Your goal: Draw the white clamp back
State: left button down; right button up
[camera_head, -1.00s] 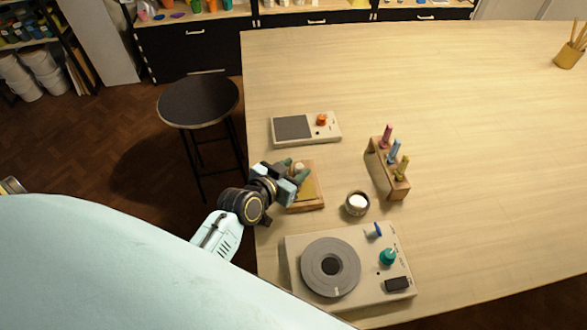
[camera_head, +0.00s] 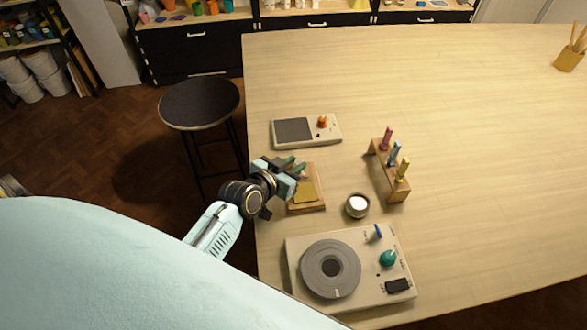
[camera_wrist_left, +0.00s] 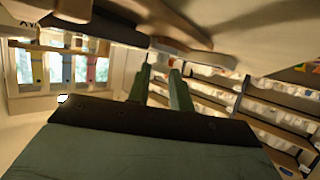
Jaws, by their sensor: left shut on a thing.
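A small wooden board (camera_head: 318,206) with a yellow square (camera_head: 306,191) on it lies near the table's left edge. My left gripper (camera_head: 294,167) reaches in from the left over the far side of the board. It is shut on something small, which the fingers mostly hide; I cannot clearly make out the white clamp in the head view. In the left wrist view, the green fingers (camera_wrist_left: 163,85) run up close to a wooden edge (camera_wrist_left: 165,48), and the held thing is not clear. My right gripper is not in view.
A scale with an orange knob (camera_head: 322,122) lies behind the board. A wooden rack with coloured pegs (camera_head: 386,173) and a small white-filled pot (camera_head: 357,206) are to its right. A device with a grey wheel (camera_head: 349,243) is in front.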

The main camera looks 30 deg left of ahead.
pick_arm(q)
jog(key=shift+w+a+r, duration=0.1)
jog(key=shift+a, duration=0.1)
jog(key=c, duration=1.5)
grip_release()
jog(key=shift+o, duration=1)
jog(key=shift+w, duration=0.15)
jog(key=shift+s, duration=0.25)
jog(key=v, duration=1.3)
